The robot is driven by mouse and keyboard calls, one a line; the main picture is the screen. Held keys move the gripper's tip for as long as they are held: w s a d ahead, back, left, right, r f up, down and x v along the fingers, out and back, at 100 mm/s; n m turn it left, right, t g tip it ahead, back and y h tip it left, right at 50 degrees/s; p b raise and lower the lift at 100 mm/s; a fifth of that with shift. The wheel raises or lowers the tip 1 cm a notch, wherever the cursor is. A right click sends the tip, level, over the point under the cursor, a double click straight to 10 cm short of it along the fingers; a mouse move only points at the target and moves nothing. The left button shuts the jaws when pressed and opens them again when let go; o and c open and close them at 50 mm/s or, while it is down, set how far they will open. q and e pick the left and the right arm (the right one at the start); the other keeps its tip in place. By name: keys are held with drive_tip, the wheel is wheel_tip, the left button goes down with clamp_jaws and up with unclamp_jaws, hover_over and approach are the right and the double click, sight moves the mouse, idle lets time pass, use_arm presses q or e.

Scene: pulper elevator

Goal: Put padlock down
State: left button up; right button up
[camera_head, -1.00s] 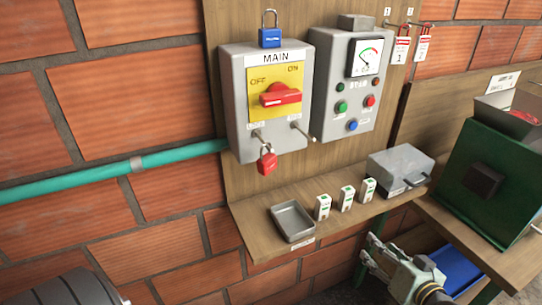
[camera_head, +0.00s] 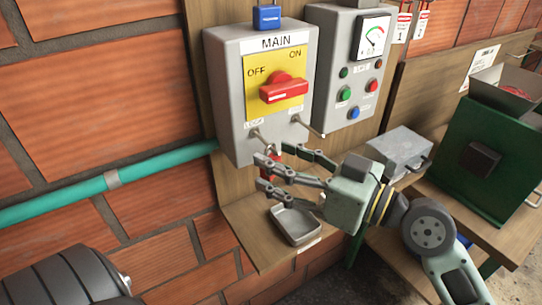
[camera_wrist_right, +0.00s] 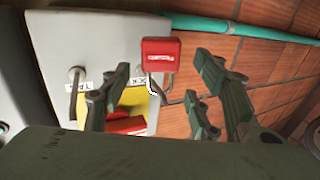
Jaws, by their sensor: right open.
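A red padlock (camera_head: 276,153) hangs at the left peg under the MAIN box; in the head view my fingers largely hide it. In the right wrist view the red padlock (camera_wrist_right: 161,52) shows clearly with its shackle, between the spread fingers. My right gripper (camera_head: 268,167) is open around the padlock, and I see no finger closed on it. My left gripper is not in view.
A shallow grey tray (camera_head: 296,225) sits on the wooden shelf (camera_head: 240,235) below the gripper. A grey metal box (camera_head: 404,150) stands further right, near a green machine (camera_head: 480,160). A meter panel (camera_head: 325,85) and a teal pipe (camera_head: 60,200) are close by.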

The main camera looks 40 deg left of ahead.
drive_tip(key=shift+a+p, duration=0.35)
drive_tip(key=shift+a, duration=1)
drive_tip(key=shift+d, duration=0.1)
drive_tip(key=shift+c, duration=0.7)
drive_tip(key=c, duration=1.1)
drive_tip(key=shift+c, duration=0.7)
drive_tip(key=shift+r, duration=0.1)
